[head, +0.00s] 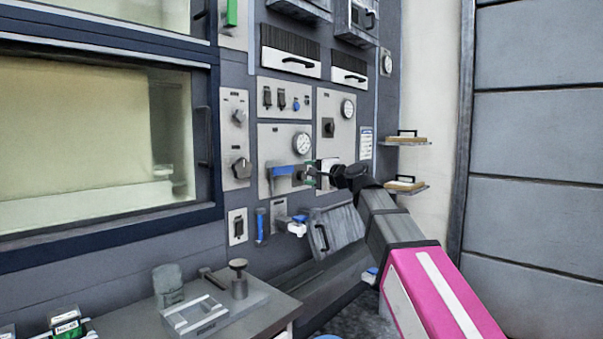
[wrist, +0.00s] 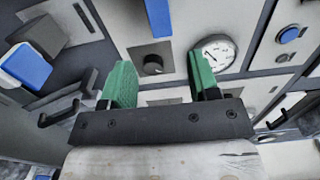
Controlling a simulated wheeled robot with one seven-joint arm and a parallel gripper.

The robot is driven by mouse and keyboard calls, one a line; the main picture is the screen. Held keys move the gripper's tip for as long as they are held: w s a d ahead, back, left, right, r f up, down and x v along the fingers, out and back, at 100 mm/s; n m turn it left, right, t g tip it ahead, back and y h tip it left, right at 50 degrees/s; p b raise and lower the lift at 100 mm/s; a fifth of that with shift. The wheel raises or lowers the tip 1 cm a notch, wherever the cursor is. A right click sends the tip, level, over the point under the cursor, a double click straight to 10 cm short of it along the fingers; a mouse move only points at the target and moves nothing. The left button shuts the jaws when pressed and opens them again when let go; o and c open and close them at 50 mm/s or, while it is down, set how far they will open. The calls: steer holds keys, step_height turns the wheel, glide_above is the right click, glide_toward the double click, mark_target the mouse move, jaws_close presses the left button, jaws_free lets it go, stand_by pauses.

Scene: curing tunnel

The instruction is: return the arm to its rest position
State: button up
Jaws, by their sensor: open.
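My gripper (head: 312,174) is at the end of my extended pink, white and grey arm, in front of the control panel (head: 275,140). In the wrist view my gripper (wrist: 161,82) has its two green fingers apart with nothing between them. A dark knob (wrist: 153,64) and a round gauge (wrist: 217,52) are on the panel behind the fingers. A blue handle (head: 283,171) is just left of my gripper in the head view. I cannot tell whether the fingertips touch anything.
A bench with a grey fixture (head: 215,312) stands at lower left, below a large oven window (head: 90,140). A grey box (head: 335,228) juts out below my gripper. Two small shelves (head: 405,188) are on the right, beside a grey panelled door (head: 535,150).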

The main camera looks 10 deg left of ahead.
steer(key=shift+s+d, duration=0.3)
steer(key=shift+d, duration=0.25)
steer(key=w+d+f+n+g+h, duration=0.1)
steer(key=d+f+h, duration=0.3)
steer(key=f, duration=0.7)
steer(key=d+f+n+h, duration=0.1)
steer(key=d+f, duration=0.6)
steer(key=f, duration=0.5)
steer(key=w+d+f+g+h, duration=0.1)
steer(key=d+f+h, duration=0.3)
steer(key=f, duration=0.7)
steer(key=s+d+f+n+g+h, duration=0.1)
steer(key=s+d+f+g+h, duration=0.1)
steer(key=s+d+f, duration=0.3)
steer(key=s+d+f+n+g+h, duration=0.1)
steer(key=s+d+f, duration=0.4)
steer(key=d+f, duration=0.6)
steer(key=s+d+f+n+g+h, duration=0.1)
steer(key=s+d+f+g+h, duration=0.2)
steer(key=s+d+f, duration=0.3)
step_height(320, 180, down, 5)
steer(key=shift+d+n+h, duration=0.3)
steer(key=shift+d+h, duration=0.2)
steer(key=shift+d, duration=0.65)
